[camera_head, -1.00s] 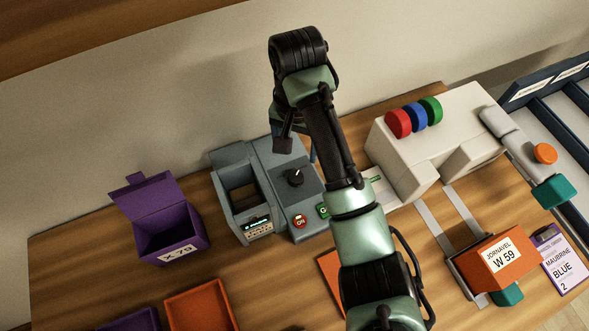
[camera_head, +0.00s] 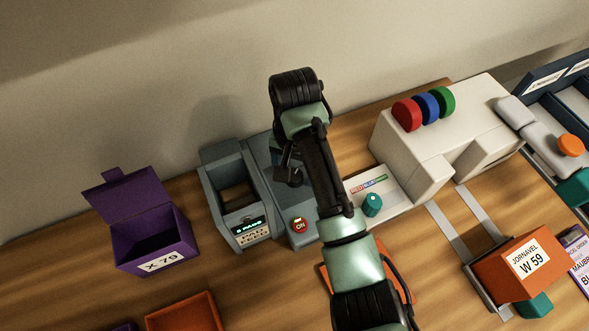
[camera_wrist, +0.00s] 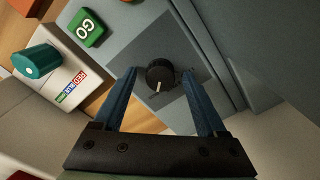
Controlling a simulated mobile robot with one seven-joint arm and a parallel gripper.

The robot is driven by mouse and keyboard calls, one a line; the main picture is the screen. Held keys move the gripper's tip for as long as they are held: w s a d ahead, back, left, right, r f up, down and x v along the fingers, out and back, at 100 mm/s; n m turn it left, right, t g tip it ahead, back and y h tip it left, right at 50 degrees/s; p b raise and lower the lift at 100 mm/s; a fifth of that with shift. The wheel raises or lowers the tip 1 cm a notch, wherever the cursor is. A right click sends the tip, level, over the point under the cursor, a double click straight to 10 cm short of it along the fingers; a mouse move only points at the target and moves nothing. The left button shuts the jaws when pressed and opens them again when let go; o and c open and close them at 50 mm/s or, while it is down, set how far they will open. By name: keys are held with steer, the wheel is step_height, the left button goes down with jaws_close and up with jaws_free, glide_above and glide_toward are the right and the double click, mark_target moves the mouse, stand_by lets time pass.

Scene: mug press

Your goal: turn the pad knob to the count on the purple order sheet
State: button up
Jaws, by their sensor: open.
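The black knob (camera_wrist: 160,75) sits on a grey panel in the wrist view, its white pointer mark facing down the picture. My gripper (camera_wrist: 159,82) is open, its two blue fingers apart on either side of the knob in that view; I cannot tell how high they are above it. In the head view my gripper (camera_head: 290,168) is over the grey machine (camera_head: 264,190), and my arm hides the knob. The purple order sheet (camera_head: 578,258) is cut off at the right edge, so its count is out of frame.
A green GO button (camera_wrist: 86,28) and a teal knob (camera_head: 372,204) are nearby. A red ON button (camera_head: 299,225) is on the grey machine. The white press (camera_head: 440,130), purple box (camera_head: 150,235) and orange box (camera_head: 520,265) stand around.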

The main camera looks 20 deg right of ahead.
jaws_close()
steer(key=shift+r+n+p, duration=0.15)
steer(key=shift+n+p, duration=0.25)
steer(key=shift+p, duration=0.1)
steer(key=n+p, duration=0.2)
steer(key=p, duration=0.1)
steer(key=shift+r+n, duration=0.1)
steer(key=shift+n, duration=0.3)
steer(key=n+p, duration=0.2)
steer(key=n, duration=0.1)
steer(key=shift+p, duration=0.35)
steer(key=shift+n+p, duration=0.85)
steer(key=shift+n, duration=0.75)
steer(key=shift+f, duration=0.2)
